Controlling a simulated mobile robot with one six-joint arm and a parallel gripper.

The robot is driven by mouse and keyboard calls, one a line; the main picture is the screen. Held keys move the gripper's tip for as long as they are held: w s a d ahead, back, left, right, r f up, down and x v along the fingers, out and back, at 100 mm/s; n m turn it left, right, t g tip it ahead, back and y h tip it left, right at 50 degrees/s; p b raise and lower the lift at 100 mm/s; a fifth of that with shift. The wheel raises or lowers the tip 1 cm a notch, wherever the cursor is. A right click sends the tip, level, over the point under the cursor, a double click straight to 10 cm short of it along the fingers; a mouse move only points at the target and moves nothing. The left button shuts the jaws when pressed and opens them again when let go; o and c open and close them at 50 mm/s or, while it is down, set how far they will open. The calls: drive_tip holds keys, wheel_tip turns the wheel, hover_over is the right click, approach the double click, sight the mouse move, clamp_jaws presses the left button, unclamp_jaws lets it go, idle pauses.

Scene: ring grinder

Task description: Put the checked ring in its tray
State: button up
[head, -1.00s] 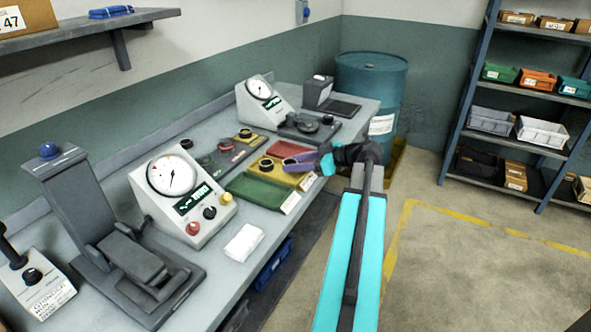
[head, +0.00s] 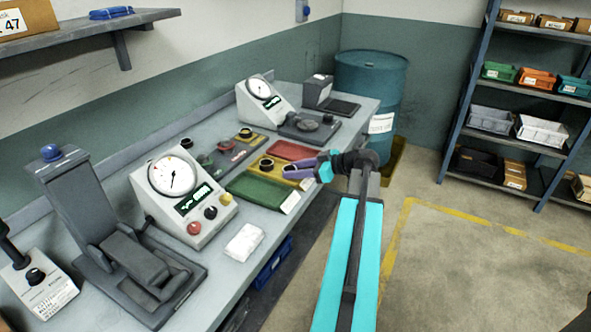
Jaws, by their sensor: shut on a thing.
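My gripper (head: 292,172) has purple fingers and is over the right edge of the yellow tray (head: 273,178). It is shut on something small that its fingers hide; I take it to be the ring. The green tray (head: 258,190) lies in front of the yellow one, and the red tray (head: 291,150) lies behind it. A dark round piece (head: 266,163) shows at the yellow tray, left of my fingertips. I cannot tell whether the fingers touch the tray.
A dial gauge box (head: 182,190) with buttons stands left of the trays, and another gauge (head: 262,100) stands at the back. A grey lever press (head: 120,245) is at the near left. A white cloth (head: 244,242) lies near the bench edge. A teal drum (head: 371,95) stands beyond the bench.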

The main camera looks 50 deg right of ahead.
drive_tip(key=shift+f+b, duration=0.3)
drive_tip(key=o, duration=0.9)
drive_tip(key=shift+o, duration=0.2)
drive_tip(key=shift+r+p, duration=0.3)
drive_tip(key=shift+p, duration=0.1)
drive_tip(key=b+v, duration=0.2)
drive_tip(key=v, duration=1)
drive_tip(key=shift+b, duration=0.4)
drive_tip(key=shift+f, duration=0.1)
